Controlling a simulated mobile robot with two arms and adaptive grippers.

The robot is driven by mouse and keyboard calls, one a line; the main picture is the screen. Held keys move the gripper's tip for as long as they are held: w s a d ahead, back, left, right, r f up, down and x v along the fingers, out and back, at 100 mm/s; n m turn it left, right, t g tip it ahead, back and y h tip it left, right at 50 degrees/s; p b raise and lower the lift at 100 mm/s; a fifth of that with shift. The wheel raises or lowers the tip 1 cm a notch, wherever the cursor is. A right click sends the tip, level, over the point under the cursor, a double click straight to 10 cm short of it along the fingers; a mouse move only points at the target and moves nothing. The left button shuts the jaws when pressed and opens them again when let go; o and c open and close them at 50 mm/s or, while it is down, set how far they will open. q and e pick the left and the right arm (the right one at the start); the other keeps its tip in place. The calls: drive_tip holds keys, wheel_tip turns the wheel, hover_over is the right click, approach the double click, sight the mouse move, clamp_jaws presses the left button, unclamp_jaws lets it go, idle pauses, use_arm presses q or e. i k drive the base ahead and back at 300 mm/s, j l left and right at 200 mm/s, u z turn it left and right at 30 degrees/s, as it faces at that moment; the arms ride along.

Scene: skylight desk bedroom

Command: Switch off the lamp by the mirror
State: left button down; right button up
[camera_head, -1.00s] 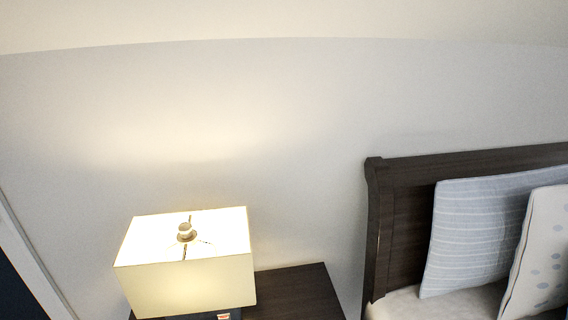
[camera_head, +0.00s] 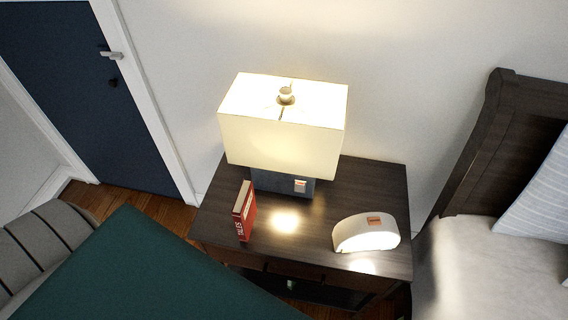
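A lit lamp (camera_head: 282,140) with a cream rectangular shade stands at the back of a dark wooden nightstand (camera_head: 375,185). Its dark base shows below the shade, with a small light-coloured patch (camera_head: 300,185) on its front that may be a switch. A round finial (camera_head: 286,95) sits on top of the shade. No mirror is in view. Neither of my grippers is in view.
A red book (camera_head: 245,212) stands upright at the nightstand's left. A white rounded device (camera_head: 366,233) sits at its front right. A bed (camera_head: 480,260) is at the right, a dark blue door (camera_head: 75,90) at the left. A dark green surface (camera_head: 140,270) fills the lower left.

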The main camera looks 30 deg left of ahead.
sight(299, 186)
drive_tip(key=u, duration=0.9)
